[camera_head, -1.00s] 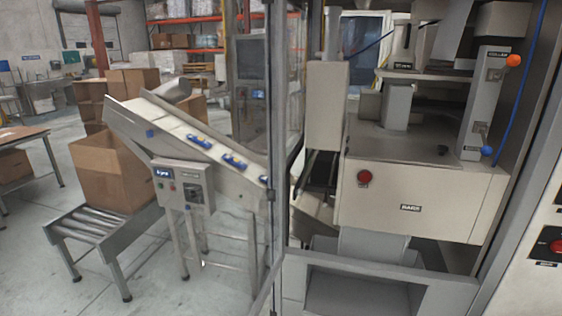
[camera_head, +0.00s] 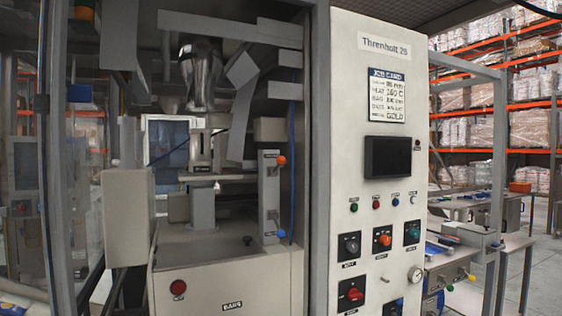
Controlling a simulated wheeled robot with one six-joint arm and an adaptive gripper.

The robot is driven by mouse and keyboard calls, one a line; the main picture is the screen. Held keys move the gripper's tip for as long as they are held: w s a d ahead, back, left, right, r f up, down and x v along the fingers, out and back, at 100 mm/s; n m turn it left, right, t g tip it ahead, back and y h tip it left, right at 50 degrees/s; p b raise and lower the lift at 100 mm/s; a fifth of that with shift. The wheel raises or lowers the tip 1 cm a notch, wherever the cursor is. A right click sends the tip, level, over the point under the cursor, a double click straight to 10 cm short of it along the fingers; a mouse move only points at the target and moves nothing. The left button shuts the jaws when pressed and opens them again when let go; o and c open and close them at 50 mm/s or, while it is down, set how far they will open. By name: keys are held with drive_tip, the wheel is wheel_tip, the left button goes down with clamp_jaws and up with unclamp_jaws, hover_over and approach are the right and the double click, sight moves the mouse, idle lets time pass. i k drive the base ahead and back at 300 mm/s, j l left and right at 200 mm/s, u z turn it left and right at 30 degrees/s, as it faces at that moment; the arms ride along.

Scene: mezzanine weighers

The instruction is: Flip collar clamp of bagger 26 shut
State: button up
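The bagger (camera_head: 225,275) stands open-fronted in the middle left of the head view. Its tall control panel (camera_head: 345,110) carries a sign reading "Threnholt 26". A shiny metal forming part (camera_head: 200,72) hangs in the upper bay. On the right of the bay, a narrow upright grey plate (camera_head: 269,195) carries an orange-knobbed lever (camera_head: 281,160) near its top and a blue-knobbed lever (camera_head: 280,233) near its bottom. Which one is the collar clamp, and whether it is open, I cannot tell at this size. My gripper is not in view.
A grey frame post (camera_head: 315,150) stands between the bay and the panel, and another post (camera_head: 55,200) edges the bay on the left. A red button (camera_head: 178,287) sits on the lower housing. Benches (camera_head: 510,245) and loaded racks (camera_head: 510,120) stand at the right.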

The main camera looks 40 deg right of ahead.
sight(280, 160)
drive_tip(key=i+l, duration=0.2)
drive_tip(key=l, duration=0.15)
drive_tip(key=i+l, duration=0.45)
drive_tip(key=l, duration=0.25)
